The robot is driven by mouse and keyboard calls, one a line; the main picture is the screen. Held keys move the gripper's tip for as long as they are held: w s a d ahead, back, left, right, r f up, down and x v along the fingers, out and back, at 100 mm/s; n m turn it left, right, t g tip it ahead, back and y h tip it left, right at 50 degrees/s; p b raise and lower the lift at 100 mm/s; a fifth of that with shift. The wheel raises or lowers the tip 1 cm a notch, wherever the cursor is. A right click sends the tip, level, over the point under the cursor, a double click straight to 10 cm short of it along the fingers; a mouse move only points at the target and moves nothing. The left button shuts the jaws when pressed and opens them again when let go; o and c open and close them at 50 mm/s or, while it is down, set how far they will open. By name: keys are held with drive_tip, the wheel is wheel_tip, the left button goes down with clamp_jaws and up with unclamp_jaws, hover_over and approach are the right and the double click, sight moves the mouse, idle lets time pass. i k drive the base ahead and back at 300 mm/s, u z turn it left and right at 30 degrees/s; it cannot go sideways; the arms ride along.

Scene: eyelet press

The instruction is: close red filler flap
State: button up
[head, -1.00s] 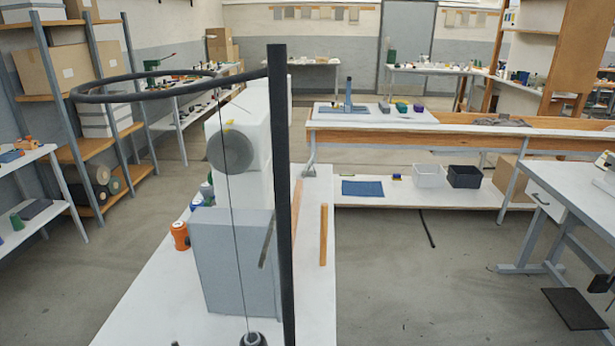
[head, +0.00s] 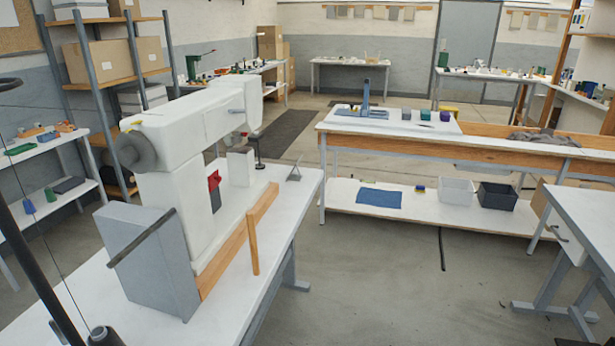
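A small red part (head: 213,180), perhaps the red filler flap, shows on the right side of the white machine (head: 165,185), low on its column. A dark piece (head: 216,199) sits just below it. The red part is small and seen at a slant, so I cannot tell whether it stands open or shut. My gripper is not in view.
The machine stands on a white table (head: 275,190) with a grey box (head: 145,262) at its near end. A wooden rail (head: 238,240) runs along its right side. A black pole (head: 35,260) crosses the near left. Floor is clear between this table and the long bench (head: 430,138).

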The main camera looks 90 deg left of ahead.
sight(214, 179)
drive_tip(key=u, duration=3.2)
